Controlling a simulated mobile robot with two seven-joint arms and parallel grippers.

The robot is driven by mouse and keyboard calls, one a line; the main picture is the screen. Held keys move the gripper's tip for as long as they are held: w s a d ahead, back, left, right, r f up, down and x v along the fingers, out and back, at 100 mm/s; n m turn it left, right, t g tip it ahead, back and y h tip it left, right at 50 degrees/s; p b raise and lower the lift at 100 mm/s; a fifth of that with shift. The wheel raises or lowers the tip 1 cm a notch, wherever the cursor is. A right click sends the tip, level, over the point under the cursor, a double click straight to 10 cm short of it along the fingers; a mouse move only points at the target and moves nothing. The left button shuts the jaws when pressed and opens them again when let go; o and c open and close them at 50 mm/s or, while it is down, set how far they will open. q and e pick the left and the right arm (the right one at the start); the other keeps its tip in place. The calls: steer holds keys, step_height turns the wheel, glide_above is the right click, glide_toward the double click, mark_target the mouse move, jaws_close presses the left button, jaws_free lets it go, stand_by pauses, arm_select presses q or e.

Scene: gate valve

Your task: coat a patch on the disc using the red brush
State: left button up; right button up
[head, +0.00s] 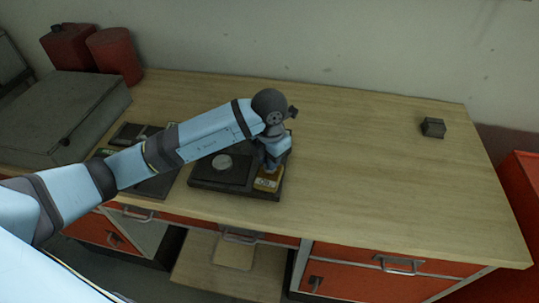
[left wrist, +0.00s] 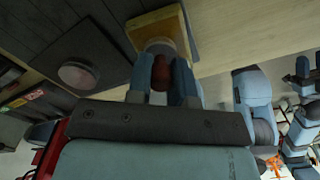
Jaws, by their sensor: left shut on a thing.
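My left gripper (head: 271,166) reaches down over the right end of a dark tray (head: 232,192). In the left wrist view its fingers (left wrist: 166,80) are shut on the red brush (left wrist: 171,72), of which only a dark red part shows between them. Below the brush is a yellow block (head: 268,183) with a pale top, also in the left wrist view (left wrist: 147,24). Whether the brush touches it I cannot tell. The grey round disc (head: 222,162) lies on the tray left of the gripper; it also shows in the left wrist view (left wrist: 80,74). My right gripper cannot be made out.
Another dark tray (head: 155,187) lies to the left, partly behind my arm. A grey case (head: 70,110) and red canisters (head: 115,55) stand at the far left. A small dark box (head: 433,127) sits at the right. The wooden bench (head: 370,175) between is clear.

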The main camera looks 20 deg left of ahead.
stand_by(0.6)
arm_select(q)
steer(key=shift+f+b, duration=0.4)
steer(key=shift+f, duration=0.1)
stand_by(0.4)
stand_by(0.8)
stand_by(0.5)
steer(key=shift+r+p, duration=0.4)
steer(key=shift+r, duration=0.4)
steer(key=shift+r+p, duration=1.45)
steer(key=shift+r, duration=1.3)
